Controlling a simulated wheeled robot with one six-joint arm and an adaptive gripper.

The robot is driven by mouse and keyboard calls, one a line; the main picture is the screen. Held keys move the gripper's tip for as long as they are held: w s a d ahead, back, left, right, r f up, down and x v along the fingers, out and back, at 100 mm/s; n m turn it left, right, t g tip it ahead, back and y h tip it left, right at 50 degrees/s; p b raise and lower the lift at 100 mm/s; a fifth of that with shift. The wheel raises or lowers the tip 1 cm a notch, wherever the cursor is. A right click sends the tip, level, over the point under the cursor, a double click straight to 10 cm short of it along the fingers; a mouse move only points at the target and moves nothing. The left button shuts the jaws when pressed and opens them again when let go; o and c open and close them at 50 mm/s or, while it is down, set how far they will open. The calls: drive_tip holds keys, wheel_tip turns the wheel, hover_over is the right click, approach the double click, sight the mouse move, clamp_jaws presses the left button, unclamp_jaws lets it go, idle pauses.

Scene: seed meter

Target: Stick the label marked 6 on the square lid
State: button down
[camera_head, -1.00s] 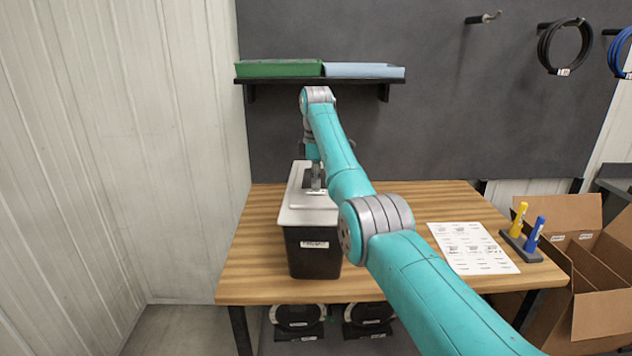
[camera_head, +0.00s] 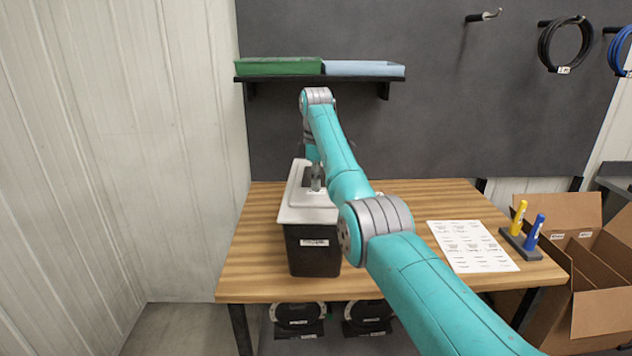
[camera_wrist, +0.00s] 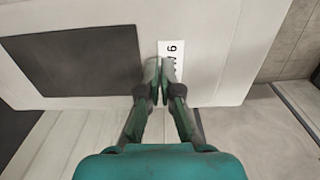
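The pale, square-cornered lid (camera_head: 304,214) tops a black bin (camera_head: 313,252) on the left of the wooden table. In the wrist view the lid (camera_wrist: 205,28) fills the upper picture, with a dark grey rectangle (camera_wrist: 75,60) on its left. The white label marked 6 (camera_wrist: 171,49) is at my fingertips, over the pale area right of that rectangle. My gripper (camera_wrist: 160,72) has its fingers close together at the label's near end. It also shows over the lid in the head view (camera_head: 316,187). I cannot tell whether the label touches the lid.
A sheet of printed labels (camera_head: 472,247) lies on the table's right. A stand (camera_head: 520,245) with a yellow and a blue marker is beside it. Open cardboard boxes (camera_head: 600,265) stand at the right. A shelf (camera_head: 318,79) with green and blue trays hangs behind my arm.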

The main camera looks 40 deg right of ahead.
drive_tip(key=c, duration=1.8)
unclamp_jaws()
drive_tip(key=shift+f, duration=0.1)
drive_tip(key=shift+c, duration=0.2)
drive_tip(key=o, duration=0.6)
drive_tip(key=shift+r, duration=3.55)
